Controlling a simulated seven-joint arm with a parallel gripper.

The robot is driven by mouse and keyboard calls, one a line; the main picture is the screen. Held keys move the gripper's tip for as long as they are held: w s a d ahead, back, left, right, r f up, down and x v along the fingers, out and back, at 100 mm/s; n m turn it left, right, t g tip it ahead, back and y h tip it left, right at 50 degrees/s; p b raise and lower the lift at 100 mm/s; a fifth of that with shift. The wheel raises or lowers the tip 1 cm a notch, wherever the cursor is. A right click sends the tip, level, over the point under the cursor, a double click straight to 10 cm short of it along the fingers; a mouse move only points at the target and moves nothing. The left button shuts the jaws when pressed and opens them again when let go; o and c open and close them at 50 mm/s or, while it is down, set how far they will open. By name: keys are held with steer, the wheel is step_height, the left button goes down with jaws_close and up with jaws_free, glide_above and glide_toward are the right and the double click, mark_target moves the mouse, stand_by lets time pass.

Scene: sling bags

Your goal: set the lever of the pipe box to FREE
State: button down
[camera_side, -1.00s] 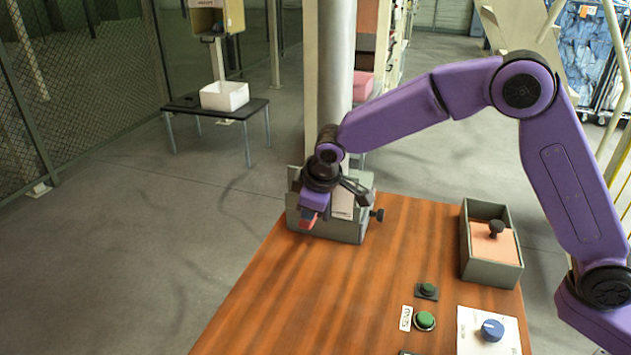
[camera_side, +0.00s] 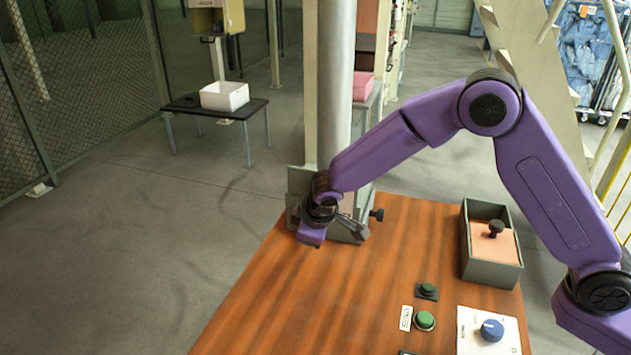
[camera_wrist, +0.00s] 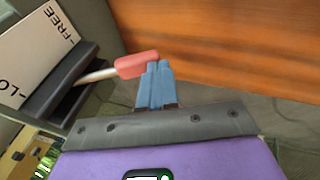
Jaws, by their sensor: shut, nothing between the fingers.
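The grey pipe box (camera_side: 352,232) stands at the table's far left corner, against the metal pipe, partly hidden by my gripper (camera_side: 312,238). In the wrist view its white plate (camera_wrist: 38,52) reads "FREE" at the upper right and "LO…", cut off, at the lower left. A lever with a red grip (camera_wrist: 137,65) sticks out of a dark slotted piece beside the plate. The blue fingers of my gripper (camera_wrist: 155,75) are shut and empty. Their tips overlap the grip's right end in the picture; contact is unclear. The side view hides the lever.
The wooden table (camera_side: 285,305) is clear in front of the box. A grey open box (camera_side: 490,267) with a black knob stands right. Green buttons (camera_side: 424,320) and a blue knob (camera_side: 492,329) are near the front. A black knob (camera_side: 377,214) juts from the pipe box's right side.

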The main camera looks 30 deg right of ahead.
steer(key=shift+d+f, duration=0.15)
steer(key=shift+f, duration=0.1)
stand_by(0.3)
steer(key=s+a+r, duration=0.4)
steer(key=s+r, duration=0.4)
steer(key=r, duration=0.2)
steer(key=shift+s+a, duration=0.35)
steer(key=shift+a, duration=0.05)
steer(key=shift+r, duration=0.1)
steer(key=s+d+n+g, duration=0.2)
steer(key=s+d+g, duration=0.3)
steer(key=s+d, duration=2.2)
steer(key=shift+s+r+y, duration=0.3)
steer(key=shift+s+y, duration=0.1)
steer(key=shift+s, duration=0.8)
